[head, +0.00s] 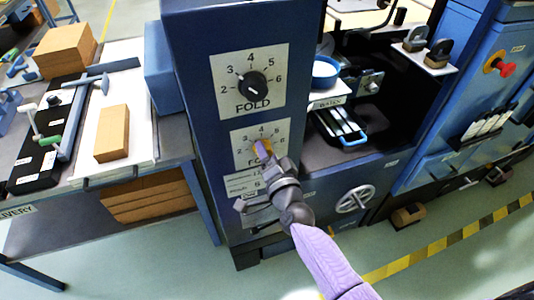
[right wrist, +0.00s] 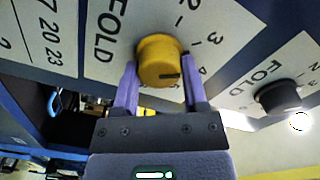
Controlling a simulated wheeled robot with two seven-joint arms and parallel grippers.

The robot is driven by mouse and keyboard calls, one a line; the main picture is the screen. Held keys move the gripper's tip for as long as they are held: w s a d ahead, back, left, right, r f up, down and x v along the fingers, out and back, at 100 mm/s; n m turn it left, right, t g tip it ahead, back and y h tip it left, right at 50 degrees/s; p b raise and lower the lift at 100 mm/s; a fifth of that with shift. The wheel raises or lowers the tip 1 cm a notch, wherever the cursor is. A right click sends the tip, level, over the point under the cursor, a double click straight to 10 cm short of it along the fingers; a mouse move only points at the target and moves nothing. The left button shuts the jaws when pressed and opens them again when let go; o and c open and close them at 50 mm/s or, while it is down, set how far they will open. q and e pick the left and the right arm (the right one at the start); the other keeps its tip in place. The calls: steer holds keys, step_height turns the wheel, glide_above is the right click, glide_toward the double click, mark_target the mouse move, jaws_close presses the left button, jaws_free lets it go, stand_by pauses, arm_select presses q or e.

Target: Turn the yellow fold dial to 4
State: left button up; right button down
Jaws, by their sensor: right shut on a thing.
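The yellow fold dial (right wrist: 158,60) sits on a white scale plate (right wrist: 110,40) marked FOLD. My right gripper (right wrist: 160,78) has its two purple fingers on either side of the dial, shut on it. A dark mark on the dial's face points to the right in the right wrist view; I cannot tell which number it meets. In the head view my right gripper (head: 264,150) covers most of the dial on the lower plate (head: 243,153) of the blue column. My left gripper is not in view.
A black fold dial (head: 253,85) is on the plate above; it also shows in the right wrist view (right wrist: 278,97). A table with a cardboard block (head: 112,132) stands to the left. A blue-rimmed bowl (head: 325,71) and a handwheel (head: 355,199) are to the right.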

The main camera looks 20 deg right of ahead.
steer(key=m+b, duration=0.1)
steer(key=m, duration=0.5)
steer(key=shift+m, duration=0.3)
stand_by(0.5)
steer(key=shift+c, duration=0.7)
jaws_free()
steer(key=shift+f, duration=0.1)
steer(key=s+p, duration=0.1)
steer(key=s, duration=0.9)
steer(key=shift+d, duration=0.2)
